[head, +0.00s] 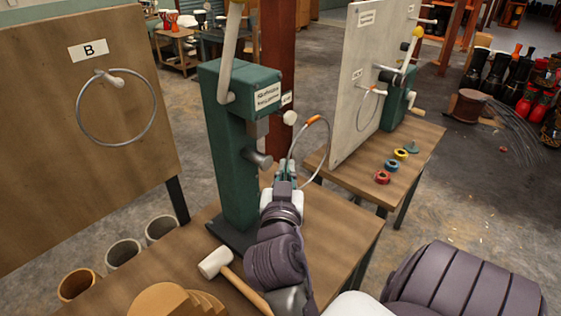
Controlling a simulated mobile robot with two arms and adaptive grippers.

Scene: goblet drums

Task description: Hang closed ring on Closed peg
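A thin grey metal ring with an orange section (313,119) stands upright at the middle of the head view. My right gripper (287,168) appears shut on the ring's lower left side, just right of the green machine's column. The fingers hide part of the ring there. A pale, round-ended peg (290,117) sticks out above my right gripper, left of the ring's top and apart from it. A small label (287,98) beside this peg is partly hidden, and I cannot read it. My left gripper is not in view.
The green machine (238,150) stands on a wooden table (340,235) with a mallet (222,265). Board B (60,140) bears another ring (77,119) on a peg (122,84). A pale board (350,110) and several small coloured rings (383,177) are on the right table.

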